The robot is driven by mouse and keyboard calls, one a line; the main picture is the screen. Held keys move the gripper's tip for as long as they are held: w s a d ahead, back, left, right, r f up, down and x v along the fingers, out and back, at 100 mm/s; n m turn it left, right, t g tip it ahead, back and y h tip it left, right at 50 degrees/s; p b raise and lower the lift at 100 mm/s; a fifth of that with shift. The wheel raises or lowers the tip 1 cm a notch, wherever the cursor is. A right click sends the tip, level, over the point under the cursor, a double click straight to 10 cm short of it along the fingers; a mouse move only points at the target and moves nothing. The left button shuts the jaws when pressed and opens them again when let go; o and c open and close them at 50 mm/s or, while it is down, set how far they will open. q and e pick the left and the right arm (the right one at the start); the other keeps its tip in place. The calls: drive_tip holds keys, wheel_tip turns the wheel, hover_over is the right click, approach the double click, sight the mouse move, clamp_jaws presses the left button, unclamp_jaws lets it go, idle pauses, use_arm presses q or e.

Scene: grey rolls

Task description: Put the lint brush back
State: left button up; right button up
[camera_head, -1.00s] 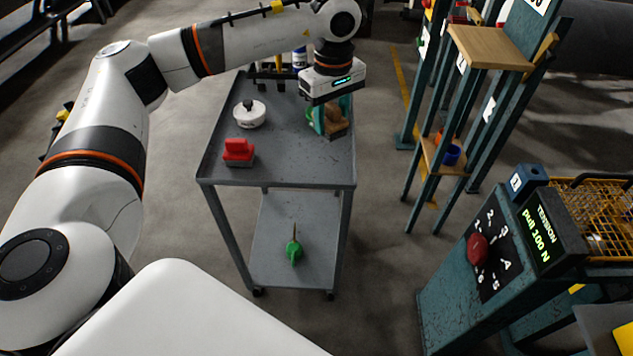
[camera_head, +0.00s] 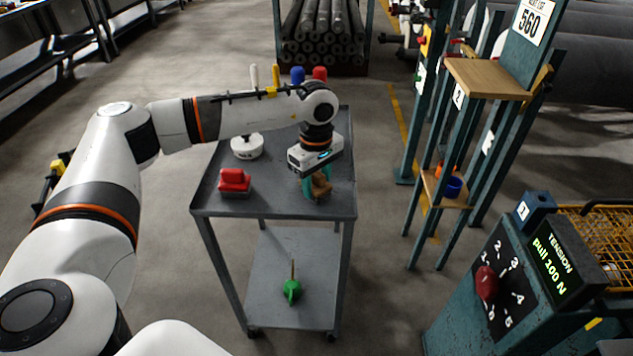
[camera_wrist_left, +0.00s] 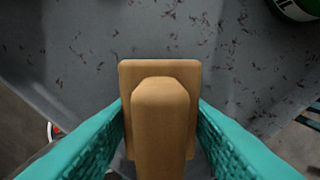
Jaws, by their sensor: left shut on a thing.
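The lint brush (camera_head: 321,187) is a brown wooden block with a raised wooden grip. It is over the near right part of the grey cart's top (camera_head: 275,193). My left gripper (camera_head: 312,184) has teal fingers and is shut on its grip from above. In the left wrist view the brush (camera_wrist_left: 160,120) sits squarely between the two fingers, over a grey surface scattered with dark lint. Its underside is hidden, so I cannot tell whether it touches the cart top. My right gripper is not in view.
A red block on a grey base (camera_head: 235,182) and a white round object (camera_head: 246,147) stand left of the brush. Blue (camera_head: 297,75) and red tops show at the back. A green object (camera_head: 292,290) lies on the lower shelf. A teal frame (camera_head: 480,130) stands right, apart from the cart.

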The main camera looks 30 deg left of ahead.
sight(317, 173)
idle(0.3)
use_arm(q)
drive_tip(key=o, duration=1.1)
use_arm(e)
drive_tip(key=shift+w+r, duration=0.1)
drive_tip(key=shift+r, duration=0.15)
use_arm(q)
wheel_tip(317, 173, up, 12)
drive_tip(key=shift+r+p, duration=0.1)
drive_tip(key=shift+p, duration=0.45)
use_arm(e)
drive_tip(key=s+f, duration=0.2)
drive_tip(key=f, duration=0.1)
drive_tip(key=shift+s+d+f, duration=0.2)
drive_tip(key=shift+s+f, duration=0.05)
